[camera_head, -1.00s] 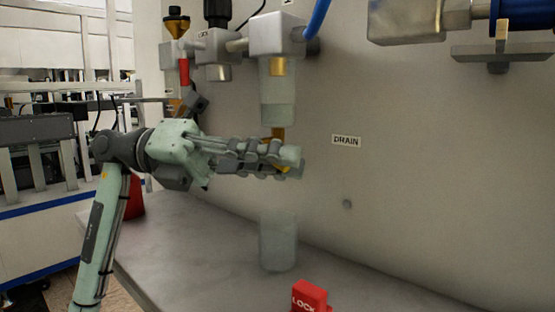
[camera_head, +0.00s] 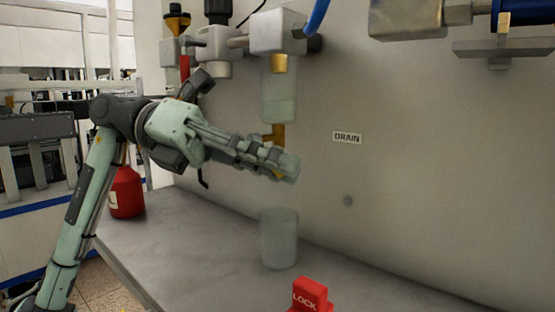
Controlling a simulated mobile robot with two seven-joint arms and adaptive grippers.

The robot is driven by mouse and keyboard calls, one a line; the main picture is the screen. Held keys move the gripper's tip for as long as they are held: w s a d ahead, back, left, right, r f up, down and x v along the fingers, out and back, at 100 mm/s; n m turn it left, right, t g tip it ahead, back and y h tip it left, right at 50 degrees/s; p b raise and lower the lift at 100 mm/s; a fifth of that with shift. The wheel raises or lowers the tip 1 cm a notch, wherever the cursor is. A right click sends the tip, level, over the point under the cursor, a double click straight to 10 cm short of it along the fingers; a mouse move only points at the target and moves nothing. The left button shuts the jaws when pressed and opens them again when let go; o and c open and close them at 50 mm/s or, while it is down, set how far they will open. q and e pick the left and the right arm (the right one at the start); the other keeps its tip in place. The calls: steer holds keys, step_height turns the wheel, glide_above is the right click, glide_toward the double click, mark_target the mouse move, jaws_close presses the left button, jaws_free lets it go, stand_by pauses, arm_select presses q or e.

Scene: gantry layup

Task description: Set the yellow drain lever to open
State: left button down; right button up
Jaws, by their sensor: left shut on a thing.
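A brass fitting (camera_head: 275,132) shows just above the fingers, under a clear bowl (camera_head: 278,98) that hangs from a grey block on the wall. My left gripper is shut on the lever, its fingers sloping down to the right. The lever's exact angle is hidden. The DRAIN label (camera_head: 347,138) is on the wall to the right. My right gripper is not in view.
A clear cup (camera_head: 279,240) stands on the grey bench (camera_head: 200,235) below the gripper. A red LOCK block (camera_head: 309,296) is at the front. A red bottle (camera_head: 126,193) stands at left behind my arm. A blue hose (camera_head: 317,16) runs above.

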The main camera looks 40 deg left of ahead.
arm_select(q)
steer(key=shift+a+f+m+y, duration=0.25)
steer(key=shift+m+y, duration=0.05)
steer(key=shift+y, duration=0.7)
steer(key=shift+a+f+y, duration=0.1)
steer(key=shift+a+y, duration=0.05)
steer(key=shift+y, duration=0.25)
steer(key=shift+a+f+m+g+y+p, duration=0.2)
steer(key=shift+a+m+y+p, duration=0.1)
steer(key=shift+y+p, duration=0.6)
steer(key=shift+a+f+m+g+y+p, duration=0.15)
steer(key=shift+a+m+y+p, duration=0.2)
steer(key=shift+y+p, duration=0.6)
steer(key=shift+a+f+m+g+y+p, duration=0.1)
steer(key=shift+a+f+m+y+p, duration=0.15)
steer(key=shift+y+p, duration=0.65)
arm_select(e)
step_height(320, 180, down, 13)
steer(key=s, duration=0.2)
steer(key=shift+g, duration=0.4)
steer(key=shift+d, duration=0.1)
arm_select(q)
steer(key=c, duration=1.6)
jaws_free()
steer(key=shift+w+a, duration=0.1)
steer(key=shift+o, duration=0.2)
steer(key=shift+r, duration=0.1)
